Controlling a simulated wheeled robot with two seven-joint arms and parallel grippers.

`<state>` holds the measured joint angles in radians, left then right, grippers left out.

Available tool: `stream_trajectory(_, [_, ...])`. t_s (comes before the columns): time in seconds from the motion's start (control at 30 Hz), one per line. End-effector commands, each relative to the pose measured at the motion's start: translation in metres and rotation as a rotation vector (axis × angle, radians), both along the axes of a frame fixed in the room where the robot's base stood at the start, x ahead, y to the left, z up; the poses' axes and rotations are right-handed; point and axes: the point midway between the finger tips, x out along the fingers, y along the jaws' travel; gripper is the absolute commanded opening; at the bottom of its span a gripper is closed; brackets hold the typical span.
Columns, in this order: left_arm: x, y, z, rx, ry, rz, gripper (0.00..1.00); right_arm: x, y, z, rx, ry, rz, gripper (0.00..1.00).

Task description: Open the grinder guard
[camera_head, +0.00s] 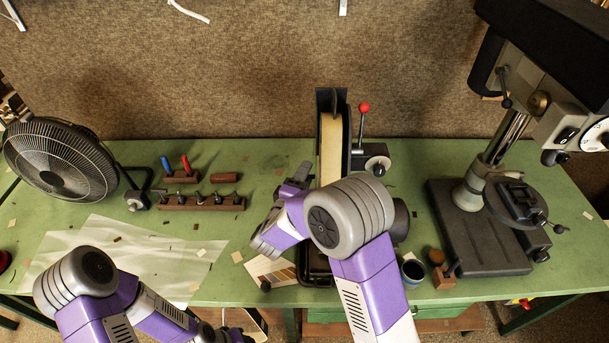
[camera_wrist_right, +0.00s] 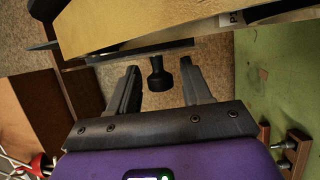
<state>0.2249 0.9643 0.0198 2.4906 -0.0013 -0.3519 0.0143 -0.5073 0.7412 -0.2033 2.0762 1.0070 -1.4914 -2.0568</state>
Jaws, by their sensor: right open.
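The belt grinder (camera_head: 332,150) stands at the middle of the green bench, with a tan upright belt and dark side plates. Its belt also shows large in the right wrist view (camera_wrist_right: 150,22). My right gripper (camera_head: 302,172) is at the grinder's left side, partly hidden behind my own arm. In the right wrist view its two fingers (camera_wrist_right: 160,75) are open around a black knob (camera_wrist_right: 157,76), with a gap on both sides. The knob hangs from a thin dark edge beside the belt, apparently the guard; most of the guard is hidden. My left gripper (camera_head: 228,335) is at the bottom edge, barely visible.
A red-knobbed lever (camera_head: 364,108) rises right of the belt. A drill press (camera_head: 480,200) stands at the right and a fan (camera_head: 62,160) at the left. Wooden tool racks (camera_head: 200,203) lie left of the grinder. A dark cup (camera_head: 413,270) sits near the front edge.

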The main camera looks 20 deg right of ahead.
Motion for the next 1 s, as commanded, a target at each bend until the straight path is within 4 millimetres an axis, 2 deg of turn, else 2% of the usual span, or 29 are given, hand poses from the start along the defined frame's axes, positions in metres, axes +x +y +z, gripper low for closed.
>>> stream_trajectory(0.27, [0.0, 0.0, 0.0, 0.0, 0.0, 0.0, 0.43, 0.001, -0.001, 0.0, -0.001, 0.001, 0.0, 0.47])
stream_trajectory(0.57, [0.0, 0.0, 0.0, 0.0, 0.0, 0.0, 0.43, 0.001, -0.001, 0.0, 0.0, 0.001, 0.0, 0.01])
stream_trajectory(0.87, [0.0, 0.0, 0.0, 0.0, 0.0, 0.0, 0.43, 0.001, 0.0, 0.0, 0.0, 0.001, 0.001, 0.0])
stream_trajectory(1.0, [0.0, 0.0, 0.003, 0.0, 0.0, 0.0, 0.43, 0.004, 0.009, 0.0, -0.001, 0.002, 0.013, 0.0])
